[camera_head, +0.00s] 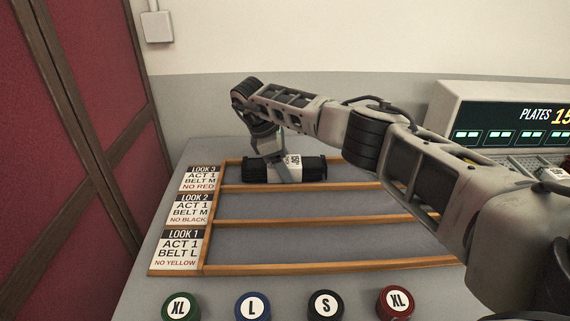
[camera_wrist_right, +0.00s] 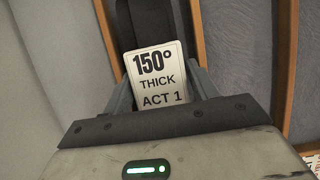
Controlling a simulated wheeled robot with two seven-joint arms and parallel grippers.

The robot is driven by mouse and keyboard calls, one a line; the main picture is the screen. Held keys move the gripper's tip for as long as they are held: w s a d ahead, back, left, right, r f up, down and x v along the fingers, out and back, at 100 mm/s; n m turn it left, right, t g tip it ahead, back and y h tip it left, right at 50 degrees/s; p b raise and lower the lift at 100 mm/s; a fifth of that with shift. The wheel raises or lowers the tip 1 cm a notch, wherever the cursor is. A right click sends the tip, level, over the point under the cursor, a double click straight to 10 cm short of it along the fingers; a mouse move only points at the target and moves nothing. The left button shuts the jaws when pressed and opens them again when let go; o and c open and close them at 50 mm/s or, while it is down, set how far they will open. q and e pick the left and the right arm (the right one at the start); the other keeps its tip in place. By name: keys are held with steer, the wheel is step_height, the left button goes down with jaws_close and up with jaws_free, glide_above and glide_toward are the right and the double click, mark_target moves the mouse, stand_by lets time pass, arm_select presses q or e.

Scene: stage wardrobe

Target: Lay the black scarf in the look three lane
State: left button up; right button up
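The black scarf (camera_head: 257,172), a rolled dark bundle with a white tag, lies lengthwise in the look three lane (camera_head: 222,178), near its label end. In the right wrist view the scarf (camera_wrist_right: 150,22) runs away beneath the tag (camera_wrist_right: 158,78), which reads 150°, THICK, ACT 1. My right gripper (camera_head: 273,160) reaches down over the scarf's middle. Its fingers lie close along both sides of the scarf and appear shut on it; the fingertips are partly hidden. The look three label (camera_head: 202,178) reads ACT 1, BELT M, NO RED. My left gripper is out of view.
Wooden dividers (camera_head: 300,220) bound the lanes; the look two lane (camera_head: 260,205) and look one lane (camera_head: 290,242) look empty where visible. Several round lettered pieces, including a blue L (camera_head: 252,307), line the front. A PLATES display (camera_head: 510,125) stands right. My right arm covers the lanes' right ends.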

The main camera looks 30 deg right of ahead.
steer(key=shift+r, duration=0.1)
steer(key=v, duration=1.2)
steer(key=shift+b, duration=0.45)
